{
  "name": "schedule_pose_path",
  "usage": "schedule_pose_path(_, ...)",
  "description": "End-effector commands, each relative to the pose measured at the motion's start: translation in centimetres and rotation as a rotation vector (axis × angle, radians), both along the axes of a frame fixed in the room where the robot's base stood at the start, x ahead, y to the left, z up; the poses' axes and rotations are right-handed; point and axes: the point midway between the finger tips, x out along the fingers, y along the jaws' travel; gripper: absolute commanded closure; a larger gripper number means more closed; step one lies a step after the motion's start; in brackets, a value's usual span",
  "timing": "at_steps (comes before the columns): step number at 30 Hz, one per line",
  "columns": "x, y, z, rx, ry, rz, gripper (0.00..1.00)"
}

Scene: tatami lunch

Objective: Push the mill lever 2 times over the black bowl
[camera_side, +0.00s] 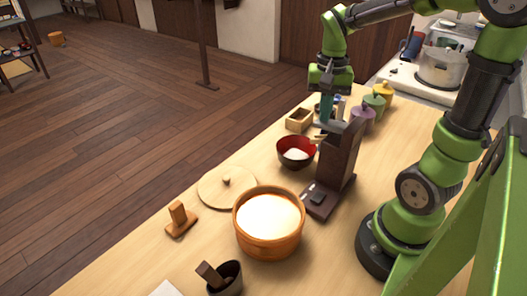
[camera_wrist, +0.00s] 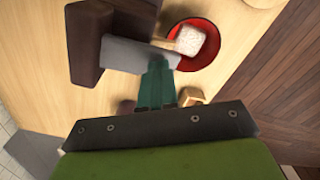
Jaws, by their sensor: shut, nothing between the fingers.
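The dark brown mill (camera_side: 341,160) stands upright on the table, with a flat base at its front. In the wrist view it is the dark block (camera_wrist: 84,42), with a grey flat part, seemingly the lever (camera_wrist: 125,54), reaching right. The black bowl (camera_side: 283,161) has a red inside and holds something white; it sits left of the mill and also shows in the wrist view (camera_wrist: 208,57). My gripper (camera_side: 327,117) is shut and empty, pointing down above the mill's bowl side. In the wrist view its teal fingertips (camera_wrist: 157,64) overlap the lever's end; I cannot tell whether they touch.
A wooden tub (camera_side: 269,245) of white food, a round lid (camera_side: 226,186), a small wooden block (camera_side: 180,220) and a dark cup (camera_side: 228,278) stand nearer the camera. A small wooden box (camera_side: 299,120) and several lidded jars (camera_side: 374,104) stand behind.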

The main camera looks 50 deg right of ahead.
Motion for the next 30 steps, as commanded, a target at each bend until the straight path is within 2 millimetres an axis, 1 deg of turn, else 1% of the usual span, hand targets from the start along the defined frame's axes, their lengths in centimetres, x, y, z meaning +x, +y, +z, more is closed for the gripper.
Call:
schedule_pose_path(13, 0.0, 0.0, 2.5, -0.001, 0.000, 0.001, 1.00)
schedule_pose_path(30, 0.0, 0.0, 2.7, 0.000, 0.001, 0.000, 1.00)
